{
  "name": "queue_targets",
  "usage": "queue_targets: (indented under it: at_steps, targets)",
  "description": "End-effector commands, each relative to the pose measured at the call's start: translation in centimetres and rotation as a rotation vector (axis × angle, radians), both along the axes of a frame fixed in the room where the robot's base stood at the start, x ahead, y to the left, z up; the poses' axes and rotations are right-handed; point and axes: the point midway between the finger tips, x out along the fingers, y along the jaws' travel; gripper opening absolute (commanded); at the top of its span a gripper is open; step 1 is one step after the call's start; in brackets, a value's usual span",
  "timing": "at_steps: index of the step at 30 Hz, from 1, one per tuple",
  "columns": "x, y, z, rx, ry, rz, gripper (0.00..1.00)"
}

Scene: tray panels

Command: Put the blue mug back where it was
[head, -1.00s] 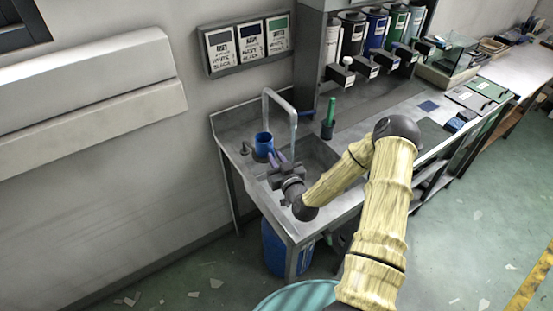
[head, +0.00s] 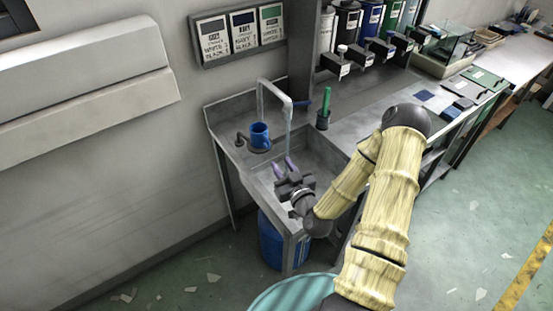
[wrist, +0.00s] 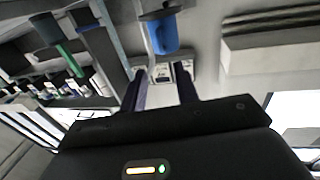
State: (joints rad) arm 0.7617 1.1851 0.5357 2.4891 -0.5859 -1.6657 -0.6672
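The blue mug (head: 259,136) stands upright on the left ledge of the sink counter, beside the tall bent faucet (head: 288,103). My gripper (head: 284,166) is in front of the mug and to its right, over the sink basin, clearly apart from it. Its two purple fingers are spread with nothing between them. In the wrist view the mug (wrist: 163,37) shows beyond the open fingers (wrist: 160,82); that picture looks turned upside down.
A green upright object in a dark holder (head: 323,112) stands behind the sink on the right. Several dispensers (head: 372,30) line the wall at the back. A blue drum (head: 271,238) stands under the sink. Flat panels (head: 455,95) lie on the counter at right.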

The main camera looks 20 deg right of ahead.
Motion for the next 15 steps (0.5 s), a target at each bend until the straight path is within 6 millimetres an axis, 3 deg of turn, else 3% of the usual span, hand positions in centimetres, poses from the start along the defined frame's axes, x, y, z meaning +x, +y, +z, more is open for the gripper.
queue_targets:
  at_steps: [6,15]
  targets:
    - [-3.0,-0.4,0.2,0.001,0.001,0.001,0.31]
    - [-3.4,-0.4,0.1,0.001,-0.001,0.0,0.31]
